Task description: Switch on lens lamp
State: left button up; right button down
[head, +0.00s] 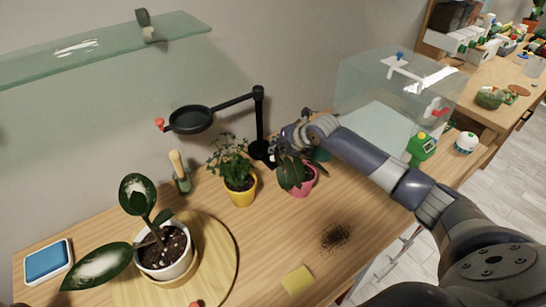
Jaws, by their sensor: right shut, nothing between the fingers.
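The lens lamp (259,118) stands at the back of the wooden table near the wall. It has a black post, a jointed arm reaching left and a round dark lens head (191,119) with a small red knob (159,124) on its left side. No light shows from the head. My right gripper (287,140) is shut and empty, just right of the lamp post and above the pink pot. Its fingertips are small and partly hidden, and I cannot tell whether they touch the lamp. The lamp's base is partly hidden by plants. My left gripper is not in view.
A yellow pot (240,192) and a pink pot (300,184) hold plants. A white-potted plant (165,255) stands on a round wooden board (222,270). Spilled soil (336,236) and a yellow sponge (297,279) lie in front. A glass shelf (110,45) hangs upper left.

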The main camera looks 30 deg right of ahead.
jog(key=shift+f, duration=0.2)
dwell(0.4)
jog(key=shift+f, duration=0.25)
jog(key=shift+f+b, duration=0.25)
jog(key=shift+b, duration=0.1)
jog(key=shift+r, duration=0.15)
dwell(0.4)
jog(key=shift+r+p, duration=0.55)
notch_tip(320, 180, up, 6)
jog(key=p, duration=0.5)
